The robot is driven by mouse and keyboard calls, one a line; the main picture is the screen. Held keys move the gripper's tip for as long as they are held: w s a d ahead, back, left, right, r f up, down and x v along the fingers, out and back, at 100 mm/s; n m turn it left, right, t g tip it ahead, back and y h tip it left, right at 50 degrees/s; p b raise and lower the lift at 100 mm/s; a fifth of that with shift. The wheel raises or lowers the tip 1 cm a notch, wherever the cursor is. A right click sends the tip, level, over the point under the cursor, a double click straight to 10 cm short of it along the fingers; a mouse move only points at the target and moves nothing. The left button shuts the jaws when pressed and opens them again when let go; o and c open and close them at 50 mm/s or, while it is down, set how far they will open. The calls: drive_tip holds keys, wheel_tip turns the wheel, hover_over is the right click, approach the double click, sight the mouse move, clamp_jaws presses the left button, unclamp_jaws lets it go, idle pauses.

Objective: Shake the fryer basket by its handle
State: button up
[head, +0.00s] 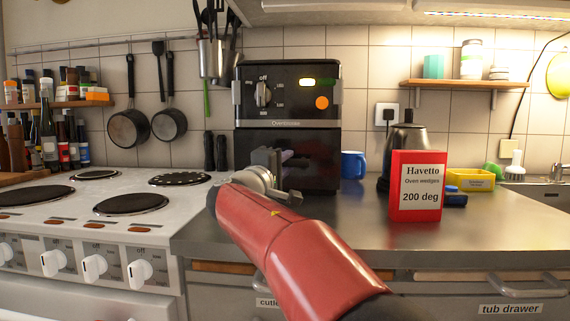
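The fryer (287,105) is a black box on the steel counter, with a dial, a lit green-yellow display and an orange light on its upper front. Its basket front (315,145) is the dark lower part and looks pushed in. My gripper (284,176) is in front of this lower part, at about its mid-height. A dark piece that may be the handle shows beside the fingers, but the wrist and fingers hide most of it. I cannot tell whether the fingers are around the handle or touching it, nor how far they are open.
A red Havetto packet (416,186) marked 200 deg stands to the right, with a kettle (408,145) and blue mug (353,165) behind. The cooker (90,215) is to the left. The counter (500,225) is clear at front right.

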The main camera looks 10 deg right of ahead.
clamp_jaws()
drive_tip(key=shift+s+a+f+b, duration=0.1)
drive_tip(key=shift+s+b, duration=0.2)
drive_tip(key=shift+b, duration=0.05)
drive_tip(key=s+a+b, duration=0.1)
drive_tip(key=s+b, duration=0.1)
drive_tip(key=s, duration=0.2)
drive_tip(key=s+a+b, duration=0.2)
drive_tip(key=s+b, duration=0.1)
drive_tip(key=s, duration=0.2)
drive_tip(key=s+a+b, duration=0.1)
drive_tip(key=s+b, duration=0.1)
drive_tip(key=s, duration=0.3)
drive_tip(key=shift+a+b, duration=0.25)
drive_tip(key=shift+b, duration=0.15)
drive_tip(key=shift+s+a, duration=0.15)
drive_tip(key=shift+s, duration=0.25)
drive_tip(key=shift+o, duration=2.3)
unclamp_jaws()
